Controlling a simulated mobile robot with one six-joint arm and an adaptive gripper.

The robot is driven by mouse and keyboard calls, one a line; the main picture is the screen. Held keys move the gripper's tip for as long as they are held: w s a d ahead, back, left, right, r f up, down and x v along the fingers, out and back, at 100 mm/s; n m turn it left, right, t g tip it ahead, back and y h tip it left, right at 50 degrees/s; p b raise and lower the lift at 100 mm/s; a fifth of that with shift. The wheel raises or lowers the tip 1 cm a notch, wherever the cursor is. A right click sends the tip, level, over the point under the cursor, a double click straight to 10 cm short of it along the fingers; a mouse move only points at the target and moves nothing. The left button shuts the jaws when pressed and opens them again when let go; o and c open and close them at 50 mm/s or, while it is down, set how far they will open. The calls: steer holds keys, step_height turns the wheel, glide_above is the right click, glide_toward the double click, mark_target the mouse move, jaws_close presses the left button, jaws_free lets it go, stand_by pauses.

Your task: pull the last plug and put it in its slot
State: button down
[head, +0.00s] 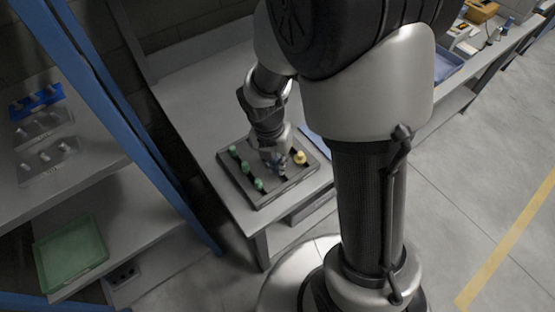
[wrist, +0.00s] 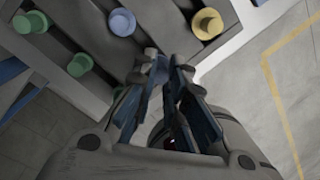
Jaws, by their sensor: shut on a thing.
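A dark board (head: 282,190) on the bench bears a row of green plugs (head: 245,167) and a yellow plug (head: 300,158). In the wrist view a blue plug (wrist: 121,22), green plugs (wrist: 80,65) and the yellow plug (wrist: 207,24) stand on the board, beyond my fingertips. My gripper (head: 277,161) points down over the board, just left of the yellow plug. In the wrist view my gripper (wrist: 160,62) has its fingertips close together on a small blue-grey thing, which looks like a plug. The fingers hide most of it, and I cannot tell whether it is clear of the board.
A shelf at the left holds a blue rack (head: 38,101) and clear racks (head: 48,155) with grey pieces. A green tray (head: 70,252) lies on the shelf below. A blue post (head: 125,125) stands between shelf and bench. The bench (head: 190,95) behind the board is bare.

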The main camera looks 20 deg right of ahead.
steer(key=shift+f+b, duration=0.5)
steer(key=shift+f, duration=0.4)
stand_by(0.4)
steer(key=c, duration=1.6)
jaws_free()
steer(key=shift+o, duration=0.2)
steer(key=shift+r, duration=0.1)
step_height(320, 180, up, 12)
steer(key=a, duration=0.2)
steer(key=s+r+m+t, duration=0.1)
steer(key=s+r+m, duration=0.2)
steer(key=m, duration=0.6)
steer(key=s+d+r+m+t+y, duration=0.1)
steer(key=s+r+m+t, duration=0.1)
steer(key=s+r+m, duration=0.2)
steer(key=s+d+r+m+t, duration=0.1)
steer(key=s+r+m, duration=0.2)
steer(key=s+m, duration=0.5)
steer(key=m, duration=0.8)
steer(key=shift+d+r, duration=0.25)
steer(key=shift+r, duration=0.05)
